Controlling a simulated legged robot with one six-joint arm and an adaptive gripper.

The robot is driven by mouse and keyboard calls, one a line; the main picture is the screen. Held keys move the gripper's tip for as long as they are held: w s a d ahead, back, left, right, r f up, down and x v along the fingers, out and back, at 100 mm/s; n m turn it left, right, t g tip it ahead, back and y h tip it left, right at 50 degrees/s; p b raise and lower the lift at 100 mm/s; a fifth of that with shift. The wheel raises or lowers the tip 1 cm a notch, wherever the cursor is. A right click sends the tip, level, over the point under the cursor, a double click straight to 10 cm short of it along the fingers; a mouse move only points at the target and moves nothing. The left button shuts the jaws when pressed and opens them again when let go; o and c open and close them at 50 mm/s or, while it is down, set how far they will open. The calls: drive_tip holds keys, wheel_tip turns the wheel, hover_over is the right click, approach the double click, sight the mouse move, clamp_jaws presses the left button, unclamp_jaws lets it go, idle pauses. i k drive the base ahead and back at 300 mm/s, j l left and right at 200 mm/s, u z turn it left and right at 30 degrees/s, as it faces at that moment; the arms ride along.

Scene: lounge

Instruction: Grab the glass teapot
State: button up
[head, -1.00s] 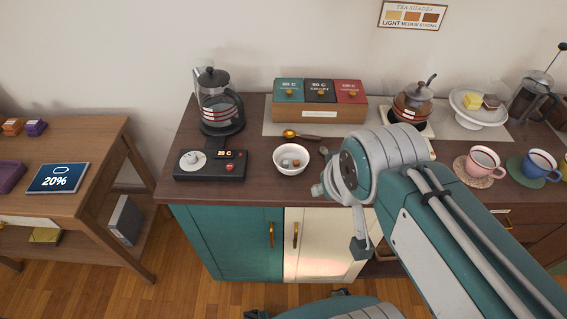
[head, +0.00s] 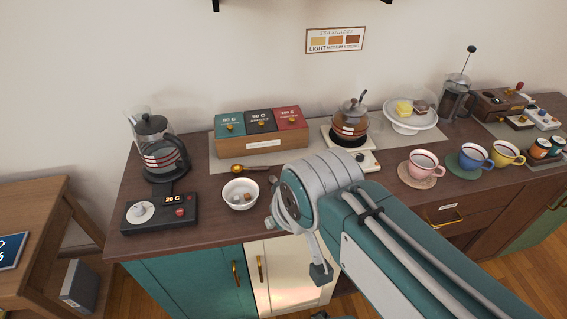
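A rounded glass teapot (head: 351,122) with brown contents, a dark lid and a thin upright spout sits upright on a white base with a black plate (head: 348,140), at the back of the counter. My gripper (head: 319,273) hangs below the end of my arm, in front of the counter's edge and well apart from the teapot. Its fingers are mostly hidden by the arm, so I cannot tell whether it is open. A taller glass kettle (head: 163,154) stands at the counter's left end.
The wooden counter (head: 215,210) holds a black control box (head: 160,212), a white bowl (head: 240,193), a box of tea packets (head: 262,132), a cake stand (head: 412,126), several cups, including a pink one (head: 423,163), and a French press (head: 457,100). A side table (head: 45,205) stands at left.

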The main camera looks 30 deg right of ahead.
sight(346, 129)
drive_tip(key=l+z, duration=0.25)
drive_tip(key=l, duration=0.6)
drive_tip(key=i+l+z, duration=0.1)
drive_tip(key=l+z, duration=0.15)
drive_tip(key=l, duration=0.6)
